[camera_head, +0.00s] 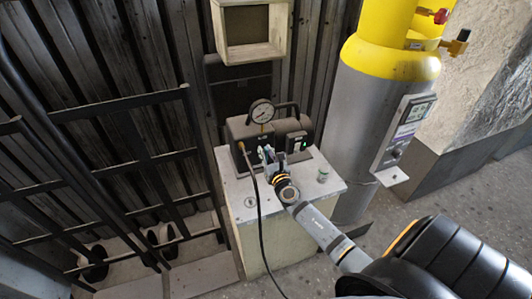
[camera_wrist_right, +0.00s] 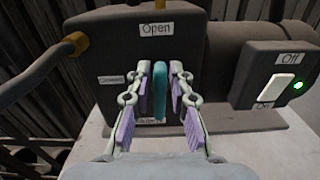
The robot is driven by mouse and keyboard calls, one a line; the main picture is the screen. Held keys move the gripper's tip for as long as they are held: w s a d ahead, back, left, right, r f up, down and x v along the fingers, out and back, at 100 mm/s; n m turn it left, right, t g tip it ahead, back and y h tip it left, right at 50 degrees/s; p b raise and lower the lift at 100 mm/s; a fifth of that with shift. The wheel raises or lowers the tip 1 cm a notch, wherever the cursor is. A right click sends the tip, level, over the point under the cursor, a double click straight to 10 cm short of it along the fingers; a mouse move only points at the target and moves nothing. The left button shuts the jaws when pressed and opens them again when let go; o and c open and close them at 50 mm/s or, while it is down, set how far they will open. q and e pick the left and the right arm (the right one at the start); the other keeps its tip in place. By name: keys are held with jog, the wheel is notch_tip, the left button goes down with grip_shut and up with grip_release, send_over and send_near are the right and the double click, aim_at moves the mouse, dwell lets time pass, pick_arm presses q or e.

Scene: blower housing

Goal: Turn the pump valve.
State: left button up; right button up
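The pump (camera_head: 240,130) is a dark unit with a round gauge, standing on a pale cabinet. Its valve handle (camera_wrist_right: 159,88) is a teal bar, upright in the right wrist view, on the pump's dark front below an "Open" label (camera_wrist_right: 156,30). My right gripper (camera_wrist_right: 160,100) is open, with its purple-padded fingers on either side of the handle and small gaps showing. In the head view my right gripper (camera_head: 268,157) is at the pump's front and hides most of the valve. My left gripper is not in view.
A switch box (camera_wrist_right: 276,80) with "Off" and "On" labels and a green light sits right of the valve. A hose (camera_wrist_right: 40,66) leaves the pump at left. The pale cabinet (camera_head: 255,205) stands beside a yellow-topped grey cylinder (camera_head: 360,120). A black rack (camera_head: 130,150) is at left.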

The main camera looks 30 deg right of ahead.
grip_shut()
jog(key=shift+f+m, duration=0.1)
jog(key=shift+m, duration=0.2)
jog(key=m+b, duration=0.2)
jog(key=shift+d+f+m, duration=0.15)
jog(key=shift+d+m, duration=0.05)
jog(key=shift+m, duration=0.2)
jog(key=shift+s+d+f+m+b, duration=0.1)
jog(key=shift+d+f+m+b, duration=0.1)
jog(key=shift+m+b, duration=1.6)
jog(key=shift+d+f+m+b, duration=0.15)
jog(key=shift+m+b, duration=0.7)
jog(key=shift+m, duration=1.9)
jog(key=shift+s+d+f+m+b, duration=0.1)
jog(key=shift+f+m+b, duration=0.15)
jog(key=shift+m+b, duration=1.55)
jog(key=shift+m+p, duration=0.4)
jog(key=shift+m, duration=0.25)
jog(key=shift+o, duration=2.3)
grip_release()
